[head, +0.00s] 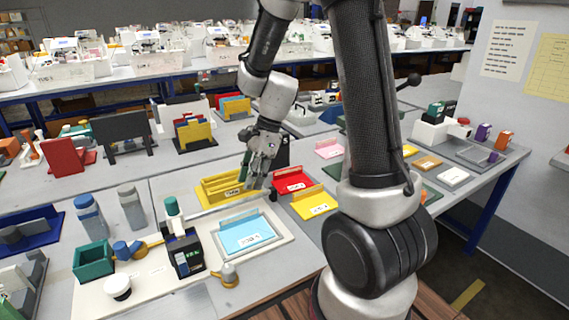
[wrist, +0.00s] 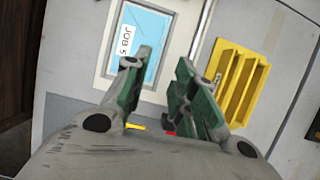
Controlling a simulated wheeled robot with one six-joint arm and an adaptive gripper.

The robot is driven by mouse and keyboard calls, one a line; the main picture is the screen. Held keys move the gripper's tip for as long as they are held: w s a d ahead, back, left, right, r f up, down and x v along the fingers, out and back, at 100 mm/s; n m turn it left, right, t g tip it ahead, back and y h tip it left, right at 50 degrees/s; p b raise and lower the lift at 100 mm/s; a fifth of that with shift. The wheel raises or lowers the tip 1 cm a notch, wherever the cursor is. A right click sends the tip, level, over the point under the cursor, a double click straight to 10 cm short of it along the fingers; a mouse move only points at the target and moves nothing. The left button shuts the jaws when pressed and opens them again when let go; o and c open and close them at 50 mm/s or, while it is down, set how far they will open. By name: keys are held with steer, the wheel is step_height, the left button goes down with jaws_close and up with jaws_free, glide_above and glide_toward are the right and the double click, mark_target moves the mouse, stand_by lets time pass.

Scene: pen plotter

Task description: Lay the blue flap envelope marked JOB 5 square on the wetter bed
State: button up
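The light blue envelope (head: 247,233) lies flat inside the grey frame of the wetter bed (head: 222,250), on a white board. Its edges look roughly parallel to the frame. In the wrist view the envelope (wrist: 150,30) shows a white label reading JOB 5, and part of it is cut off by the top edge. My gripper (head: 260,158) is above the bench, beyond the envelope and close to the yellow rack. In the wrist view my gripper (wrist: 165,66) has its two green-padded fingers apart with nothing between them.
A yellow slotted rack (head: 213,190) stands behind the bed. A red tray (head: 292,180) and a yellow tray (head: 314,204) are to its right. A dark device with a green top (head: 184,252) and a brass knob (head: 229,276) stand close to the bed's left and front.

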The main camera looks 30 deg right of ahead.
steer(key=s+d+r+n+t+h, duration=0.2)
steer(key=s+d+r+n, duration=0.3)
steer(key=s+r+n, duration=0.3)
steer(key=s+d+r+n+t+h, duration=0.2)
steer(key=s+d+r+n, duration=0.3)
steer(key=s+r+n, duration=0.4)
steer(key=shift+s+n, duration=0.4)
steer(key=shift+s, duration=0.65)
